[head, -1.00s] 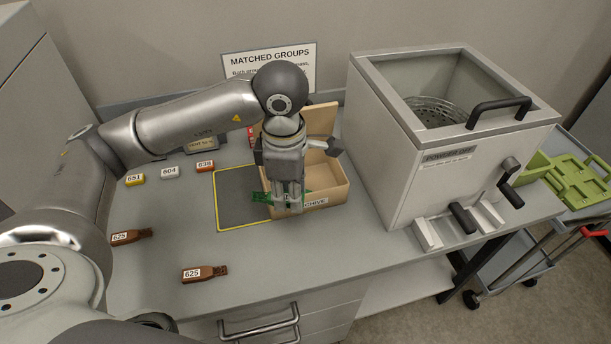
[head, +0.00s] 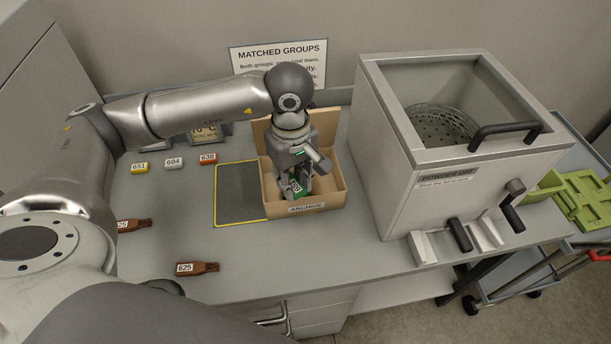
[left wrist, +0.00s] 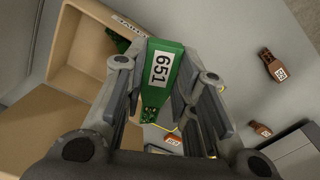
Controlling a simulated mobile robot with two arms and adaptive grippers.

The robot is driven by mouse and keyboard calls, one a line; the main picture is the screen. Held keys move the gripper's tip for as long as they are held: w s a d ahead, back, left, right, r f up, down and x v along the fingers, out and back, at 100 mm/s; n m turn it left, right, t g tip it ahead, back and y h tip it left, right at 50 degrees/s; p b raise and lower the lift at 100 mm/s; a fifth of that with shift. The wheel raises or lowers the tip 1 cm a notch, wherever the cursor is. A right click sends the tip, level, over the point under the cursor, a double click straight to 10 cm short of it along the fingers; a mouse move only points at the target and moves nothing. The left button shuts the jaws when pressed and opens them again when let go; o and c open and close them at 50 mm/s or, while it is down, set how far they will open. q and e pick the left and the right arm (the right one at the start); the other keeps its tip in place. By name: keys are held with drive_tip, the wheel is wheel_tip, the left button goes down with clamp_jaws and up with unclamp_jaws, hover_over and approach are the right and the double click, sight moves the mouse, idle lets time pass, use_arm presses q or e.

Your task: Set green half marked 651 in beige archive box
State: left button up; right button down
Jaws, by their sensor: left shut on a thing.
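The green half marked 651 (left wrist: 163,68) is between my left gripper's fingers in the left wrist view, its white label facing the camera. In the head view, my left gripper (head: 298,188) points down over the beige archive box (head: 328,204), shut on the green half (head: 302,196). The half's height above the box floor is not clear. The open box also shows in the left wrist view (left wrist: 62,48), beside the held half. Another dark green piece (left wrist: 118,43) lies inside it, partly hidden. My right gripper is not in view.
A yellow-edged grey mat (head: 238,195) lies left of the box. A powder cabinet (head: 400,180) stands to the right.

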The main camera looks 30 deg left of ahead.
use_arm(q)
drive_tip(key=w+f+p, duration=0.1)
drive_tip(key=w+f, duration=0.1)
drive_tip(key=w+f+p, duration=0.1)
drive_tip(key=w+f, duration=0.1)
drive_tip(key=w, duration=0.1)
drive_tip(key=w+a+f+p, duration=0.1)
drive_tip(key=w+f, duration=0.1)
drive_tip(key=f, duration=0.1)
drive_tip(key=shift+w+a, duration=0.1)
drive_tip(key=shift+w, duration=0.2)
drive_tip(key=shift+w+f, duration=0.15)
drive_tip(key=shift+f, duration=0.1)
drive_tip(key=shift+f+p, duration=0.95)
drive_tip(key=shift+p, duration=0.15)
drive_tip(key=shift+f, duration=0.5)
